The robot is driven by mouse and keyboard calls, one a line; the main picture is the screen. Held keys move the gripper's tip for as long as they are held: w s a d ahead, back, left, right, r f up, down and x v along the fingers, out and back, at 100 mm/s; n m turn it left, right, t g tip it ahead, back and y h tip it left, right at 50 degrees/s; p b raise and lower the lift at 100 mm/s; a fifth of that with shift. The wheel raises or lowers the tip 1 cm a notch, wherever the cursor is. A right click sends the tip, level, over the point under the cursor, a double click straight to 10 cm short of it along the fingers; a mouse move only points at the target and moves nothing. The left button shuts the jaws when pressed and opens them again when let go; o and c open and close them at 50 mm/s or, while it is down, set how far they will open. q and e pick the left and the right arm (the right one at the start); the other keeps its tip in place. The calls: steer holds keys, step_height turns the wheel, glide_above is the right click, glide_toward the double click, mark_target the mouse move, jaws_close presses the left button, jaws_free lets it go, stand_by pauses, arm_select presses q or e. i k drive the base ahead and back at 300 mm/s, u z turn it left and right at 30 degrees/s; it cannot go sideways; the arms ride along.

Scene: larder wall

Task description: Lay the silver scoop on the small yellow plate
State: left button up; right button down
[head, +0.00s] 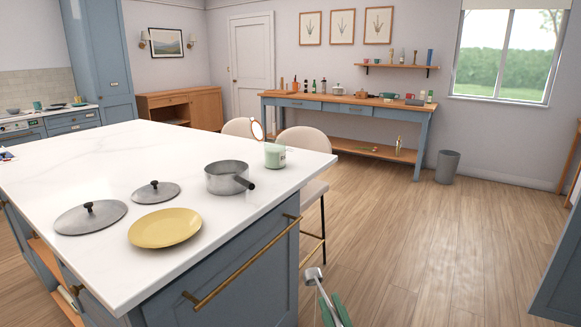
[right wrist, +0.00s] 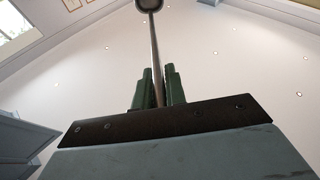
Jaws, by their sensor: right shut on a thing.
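The small yellow plate (head: 165,228) lies empty on the white island top, near its front edge. My right gripper (head: 332,308) is at the bottom of the head view, beside the island and right of its drawer front. Its green fingers are shut on the handle of the silver scoop (head: 315,276), whose head points up. The right wrist view shows the scoop handle (right wrist: 156,60) between the green fingers (right wrist: 159,88), with the scoop's head cut off by the top edge. My left gripper is not in view.
On the island (head: 110,165), two grey lids (head: 90,217) (head: 155,191) lie behind and left of the plate. A grey saucepan (head: 227,177) stands behind it to the right, near a pale green jar (head: 274,156). A brass rail (head: 240,268) juts from the island's side.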

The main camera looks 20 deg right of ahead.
mark_target(151, 231)
steer(key=z, duration=1.85)
steer(key=i, duration=3.1)
steer(key=u, duration=4.25)
